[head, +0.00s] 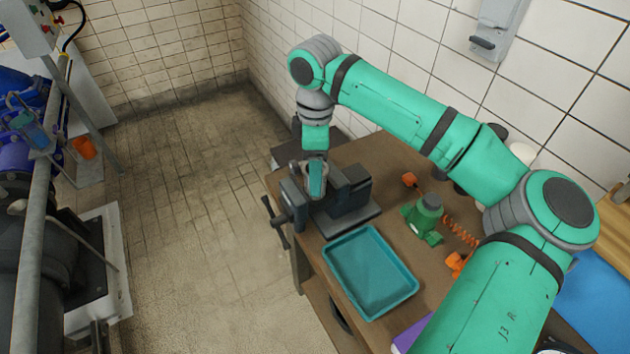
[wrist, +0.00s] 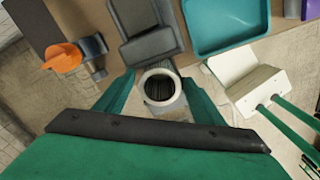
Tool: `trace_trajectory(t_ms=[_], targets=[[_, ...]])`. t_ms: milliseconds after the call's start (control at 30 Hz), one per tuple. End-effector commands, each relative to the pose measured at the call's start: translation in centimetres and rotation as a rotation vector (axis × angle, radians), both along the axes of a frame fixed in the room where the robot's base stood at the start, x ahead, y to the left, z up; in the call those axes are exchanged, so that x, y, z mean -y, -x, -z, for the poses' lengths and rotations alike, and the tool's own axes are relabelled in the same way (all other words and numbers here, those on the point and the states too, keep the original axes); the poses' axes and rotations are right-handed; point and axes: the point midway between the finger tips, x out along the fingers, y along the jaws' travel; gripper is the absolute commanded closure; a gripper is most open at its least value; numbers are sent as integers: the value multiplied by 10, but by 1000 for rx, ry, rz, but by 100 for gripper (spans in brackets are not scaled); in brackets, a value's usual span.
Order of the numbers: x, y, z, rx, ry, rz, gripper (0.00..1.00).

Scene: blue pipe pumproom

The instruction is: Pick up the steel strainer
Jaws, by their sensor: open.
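The steel strainer (wrist: 159,85) is a short grey cylinder with a pale round rim and a dark ribbed inside. In the wrist view its open end faces the camera. My gripper (wrist: 159,77) is open, with one teal finger on each side of the strainer. I cannot tell whether either finger touches it. In the head view my gripper (head: 316,182) points down at the dark grey vise (head: 350,196), between its jaws. There the strainer is mostly hidden behind the finger, with only part of its grey rim showing.
A teal tray (head: 370,272) lies on the brown bench in front of the vise. A green device (head: 426,215) and orange pieces (head: 456,262) stand to the right. The vise handle (head: 274,222) sticks out over the bench's left edge. The tiled floor (head: 190,220) at left is clear.

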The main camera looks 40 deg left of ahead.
Motion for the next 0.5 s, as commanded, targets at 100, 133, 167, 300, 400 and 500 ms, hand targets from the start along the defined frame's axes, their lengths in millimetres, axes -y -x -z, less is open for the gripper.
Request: trace_trajectory(t_ms=[100,133,167,300,400,500], targets=[[0,0,0,0,0,1,42],[0,0,0,0,0,0,49],[0,0,0,0,0,0,57],[0,0,0,0,0,0,84],[0,0,-1,1,-1,0,84],[0,0,-1,1,-1,0,84]])
